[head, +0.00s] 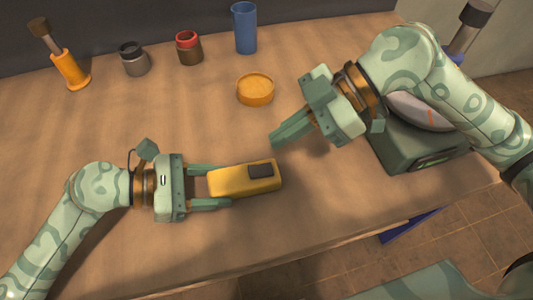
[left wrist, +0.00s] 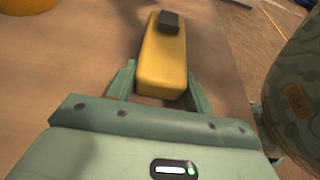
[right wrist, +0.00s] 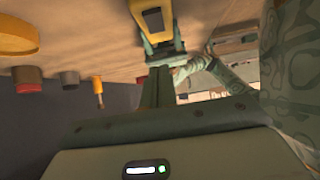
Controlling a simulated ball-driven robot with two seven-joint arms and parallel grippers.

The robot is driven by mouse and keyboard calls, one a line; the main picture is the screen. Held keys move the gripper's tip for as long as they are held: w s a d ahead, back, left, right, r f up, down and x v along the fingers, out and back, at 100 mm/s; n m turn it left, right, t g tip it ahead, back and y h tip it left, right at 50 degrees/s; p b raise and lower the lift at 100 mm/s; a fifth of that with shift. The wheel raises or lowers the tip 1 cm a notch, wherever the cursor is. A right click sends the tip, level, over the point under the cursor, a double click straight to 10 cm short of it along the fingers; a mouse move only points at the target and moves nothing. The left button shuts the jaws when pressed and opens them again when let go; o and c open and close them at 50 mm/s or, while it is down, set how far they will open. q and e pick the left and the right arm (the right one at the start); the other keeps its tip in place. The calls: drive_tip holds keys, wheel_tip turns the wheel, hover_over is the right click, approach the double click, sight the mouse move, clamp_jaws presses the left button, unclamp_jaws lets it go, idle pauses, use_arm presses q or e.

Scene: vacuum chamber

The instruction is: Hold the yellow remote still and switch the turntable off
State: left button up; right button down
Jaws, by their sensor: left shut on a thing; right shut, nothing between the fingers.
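The yellow remote (head: 225,181) lies near the front of the table, with a dark raised block (head: 261,170) at its right end. My left gripper (head: 228,187) is shut on the remote's left end, a finger along each side. The left wrist view shows the remote (left wrist: 162,65) between the fingers, its dark block (left wrist: 169,22) at the far end. My right gripper (head: 275,141) is shut and empty, above and just beyond the block, apart from it. A green-based device with a grey disc, apparently the turntable (head: 395,146), stands at right, partly hidden by my right arm.
A yellow-orange round lid (head: 255,91) lies behind the remote. A blue cylinder (head: 244,28), a red-topped jar (head: 188,49), a grey jar (head: 134,60) and an orange-handled tool (head: 70,68) stand at the back. The table's front edge is close to the remote.

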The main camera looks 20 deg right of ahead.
sight(257, 168)
drive_tip(key=x, duration=0.3)
drive_tip(key=shift+a+f, duration=0.25)
drive_tip(key=shift+a, duration=0.05)
wheel_tip(257, 168, down, 3)
drive_tip(key=shift+r, duration=0.2)
drive_tip(key=shift+a+f, duration=0.1)
drive_tip(key=shift+f, duration=0.5)
drive_tip(key=shift+a+f, duration=0.1)
drive_tip(key=shift+f, duration=0.15)
drive_tip(key=shift+a, duration=0.15)
drive_tip(key=shift+w+a+r, duration=0.1)
drive_tip(key=shift+a+r, duration=0.2)
drive_tip(key=shift+a, duration=0.3)
